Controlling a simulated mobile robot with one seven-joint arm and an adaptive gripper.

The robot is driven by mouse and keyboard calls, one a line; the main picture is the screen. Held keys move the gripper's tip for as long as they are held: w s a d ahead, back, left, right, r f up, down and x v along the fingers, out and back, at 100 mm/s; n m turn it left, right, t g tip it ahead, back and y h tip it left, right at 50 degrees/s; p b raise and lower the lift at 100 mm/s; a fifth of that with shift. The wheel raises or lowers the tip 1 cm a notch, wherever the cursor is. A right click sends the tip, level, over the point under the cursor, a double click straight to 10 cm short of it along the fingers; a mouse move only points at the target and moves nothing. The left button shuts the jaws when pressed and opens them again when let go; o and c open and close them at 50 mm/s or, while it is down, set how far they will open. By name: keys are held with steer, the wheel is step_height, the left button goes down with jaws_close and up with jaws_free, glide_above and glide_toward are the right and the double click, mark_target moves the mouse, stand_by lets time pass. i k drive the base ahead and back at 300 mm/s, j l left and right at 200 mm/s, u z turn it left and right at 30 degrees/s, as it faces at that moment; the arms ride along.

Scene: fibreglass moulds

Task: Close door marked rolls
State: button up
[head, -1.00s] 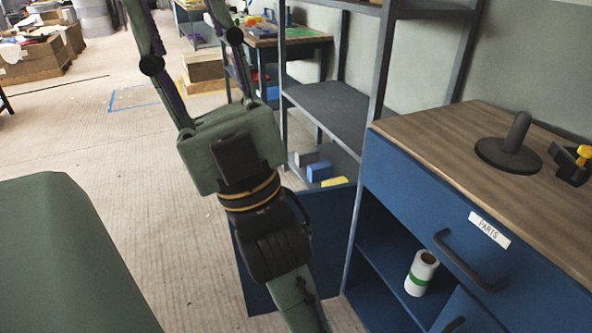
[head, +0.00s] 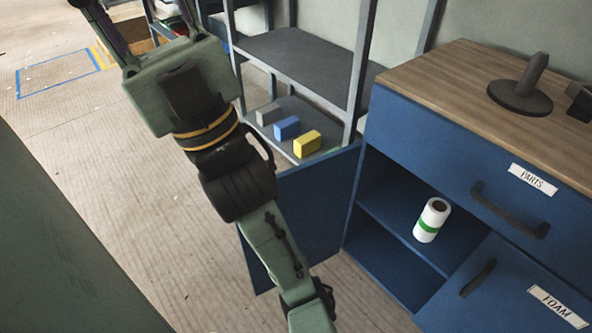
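The open blue cabinet door (head: 318,205) swings out from the left side of the blue cabinet (head: 425,125). No label shows on the door face I see, and my arm covers part of its left side. The open compartment holds a white roll with a green band (head: 432,220) standing on its shelf. My gripper (head: 140,12) is at the upper left, left of the door and apart from it. Its two fingers are spread wide with nothing seen between them; their tips are cut off by the top edge.
The drawer marked PARTS (head: 500,185) and the door marked FOAM (head: 510,295) are closed. A grey rack (head: 300,65) with blue, yellow and grey blocks stands behind the open door. Clear floor (head: 110,180) lies left of my arm.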

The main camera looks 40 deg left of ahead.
mark_target(316, 195)
steer(key=k+j+z, duration=0.15)
steer(key=j, duration=0.25)
steer(key=j+z, duration=0.15)
steer(key=j, duration=0.25)
steer(key=k+j+z, duration=0.15)
steer(key=j, duration=0.2)
steer(key=k+j+z, duration=0.15)
steer(key=j, duration=0.25)
steer(key=j+z, duration=0.15)
steer(key=j, duration=0.25)
steer(key=k+j+z, duration=0.1)
steer(key=j, duration=0.25)
steer(key=j+z, duration=0.2)
steer(key=j, duration=0.4)
steer(key=j+z, duration=0.2)
steer(key=j, duration=0.4)
steer(key=j+z, duration=0.15)
steer(key=j, duration=0.65)
steer(key=k+j+u, duration=0.15)
steer(key=k, duration=0.25)
steer(key=k+j+u, duration=0.2)
steer(key=k, duration=0.2)
